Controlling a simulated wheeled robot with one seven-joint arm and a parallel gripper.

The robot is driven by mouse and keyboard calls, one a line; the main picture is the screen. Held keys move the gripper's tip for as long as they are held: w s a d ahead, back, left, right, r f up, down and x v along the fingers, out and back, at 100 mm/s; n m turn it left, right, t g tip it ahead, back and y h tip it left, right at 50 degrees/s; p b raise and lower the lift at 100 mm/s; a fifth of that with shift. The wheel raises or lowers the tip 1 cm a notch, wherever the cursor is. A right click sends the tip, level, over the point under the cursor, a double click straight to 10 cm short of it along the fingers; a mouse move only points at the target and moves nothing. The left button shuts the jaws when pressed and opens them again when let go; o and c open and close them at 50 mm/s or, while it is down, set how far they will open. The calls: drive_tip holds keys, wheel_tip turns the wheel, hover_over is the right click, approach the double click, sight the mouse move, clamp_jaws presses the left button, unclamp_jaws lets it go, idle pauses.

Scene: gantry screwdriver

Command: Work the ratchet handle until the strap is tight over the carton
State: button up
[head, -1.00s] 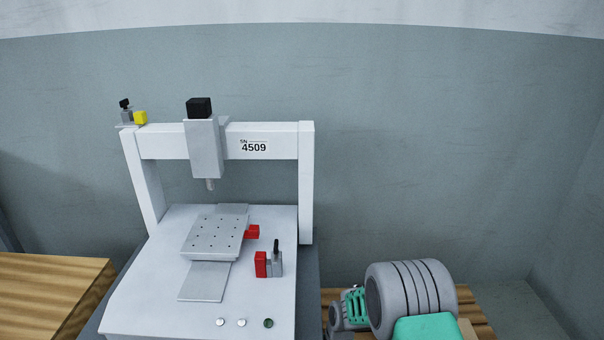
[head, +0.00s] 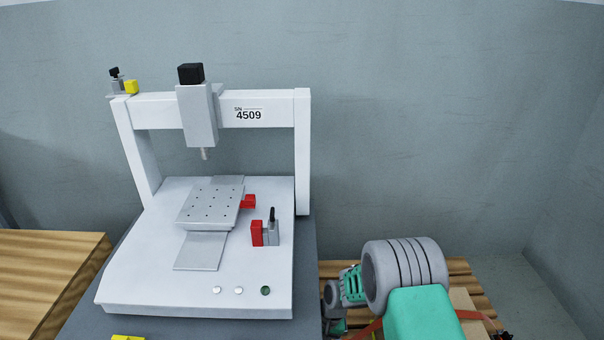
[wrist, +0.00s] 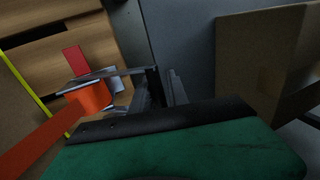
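The tan carton (head: 463,301) shows only in part at the lower right of the head view, behind the green link of my arm. A piece of the orange-red strap (head: 472,315) crosses it. In the wrist view, the orange strap (wrist: 40,148) runs from the lower left up to thin grey metal plates, which look like the ratchet (wrist: 97,76). Their handle I cannot make out. My gripper (wrist: 165,88) reaches up from the dark bar and green body at the bottom, close to the right end of these plates. Whether it touches or holds them is unclear.
A white gantry screwdriver (head: 205,285) stands on a grey table left of the carton. A wooden pallet (head: 455,268) lies under the carton area. A wooden surface (head: 45,275) is at far left. In the wrist view, a brown panel (wrist: 255,60) stands at the right.

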drive_tip(key=shift+s+a+f, duration=0.25)
drive_tip(key=shift+s+a, duration=0.05)
drive_tip(key=shift+s, duration=0.05)
drive_tip(key=p+v, duration=0.2)
drive_tip(key=shift+w+d+r+p, duration=0.1)
drive_tip(key=shift+d+r+p, duration=0.1)
drive_tip(key=shift+p, duration=0.1)
drive_tip(key=shift+w+d+r+h, duration=0.1)
drive_tip(key=shift+w+r+h, duration=0.1)
drive_tip(key=shift+w+h, duration=0.1)
drive_tip(key=shift+r, duration=0.1)
drive_tip(key=shift+w+d+r, duration=0.1)
drive_tip(key=shift+d+r, duration=0.05)
drive_tip(key=shift+r, duration=0.1)
drive_tip(key=shift+s+d+r+h+p, duration=0.1)
drive_tip(key=shift+d+r+h+p, duration=0.1)
drive_tip(key=shift+d+r+p, duration=0.3)
drive_tip(key=shift+s+d+r+h+p, duration=0.1)
drive_tip(key=shift+d+r+h+p, duration=0.1)
drive_tip(key=shift+d+p, duration=0.4)
